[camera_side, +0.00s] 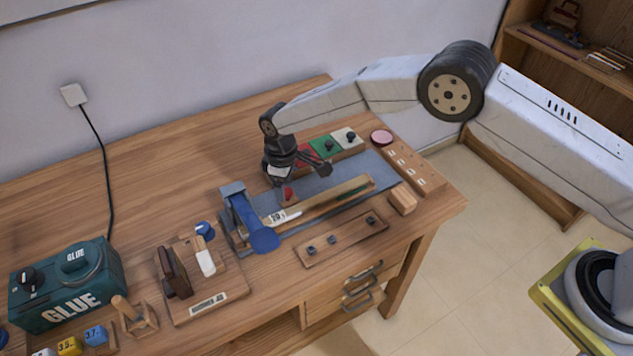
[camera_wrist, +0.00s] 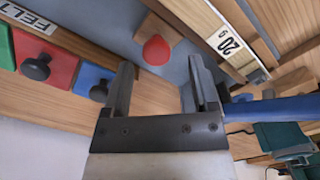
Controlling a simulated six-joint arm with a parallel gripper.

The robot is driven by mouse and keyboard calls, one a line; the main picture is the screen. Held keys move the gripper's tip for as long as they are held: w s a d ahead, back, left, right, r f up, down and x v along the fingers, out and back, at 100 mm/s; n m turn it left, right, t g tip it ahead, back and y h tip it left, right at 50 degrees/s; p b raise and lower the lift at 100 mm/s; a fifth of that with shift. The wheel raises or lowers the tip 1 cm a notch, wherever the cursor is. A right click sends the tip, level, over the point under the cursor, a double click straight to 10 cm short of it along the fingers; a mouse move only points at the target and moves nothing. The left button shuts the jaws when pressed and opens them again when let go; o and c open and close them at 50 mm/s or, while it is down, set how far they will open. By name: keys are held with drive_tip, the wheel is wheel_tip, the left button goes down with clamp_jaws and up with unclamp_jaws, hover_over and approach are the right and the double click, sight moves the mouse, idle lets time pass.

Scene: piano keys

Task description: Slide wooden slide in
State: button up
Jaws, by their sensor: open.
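A small wooden block (camera_wrist: 160,28) with a rounded red tip (camera_wrist: 157,50) lies beside the slat; the red part shows in the side view (camera_side: 288,193). I cannot tell which wooden piece is the slide. My gripper (camera_side: 287,179) is above the plate, open and empty. In the wrist view its fingers (camera_wrist: 160,75) are spread, with the red tip framed beyond them.
A blue lever clamp (camera_side: 250,222) stands at the plate's left end. Red, green and white lidded boxes (camera_side: 328,147) sit behind. A wooden strip with several knobs (camera_side: 343,241) lies in front, and a wooden block (camera_side: 402,200) to the right. The table's back left is clear.

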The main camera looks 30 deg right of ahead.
drive_tip(key=shift+r, duration=3.1)
drive_tip(key=shift+d+r, duration=0.15)
drive_tip(key=shift+d, duration=0.1)
drive_tip(key=s+d+r+m, duration=0.1)
drive_tip(key=s+d+r, duration=0.2)
drive_tip(key=d, duration=0.2)
drive_tip(key=s+d+r+m+t, duration=0.1)
drive_tip(key=s+d+r+m, duration=0.1)
drive_tip(key=d, duration=0.3)
drive_tip(key=s+d+r+m, duration=0.1)
drive_tip(key=s+d+r, duration=0.2)
drive_tip(key=d, duration=0.2)
drive_tip(key=s+d+m, duration=0.2)
drive_tip(key=s+d, duration=0.3)
drive_tip(key=s, duration=0.4)
drive_tip(key=s+d+m+t, duration=0.1)
drive_tip(key=s+d+m, duration=0.2)
drive_tip(key=s, duration=0.5)
drive_tip(key=shift+s+d+r+t, duration=0.3)
drive_tip(key=shift+s+d+r, duration=0.15)
drive_tip(key=shift+d, duration=0.4)
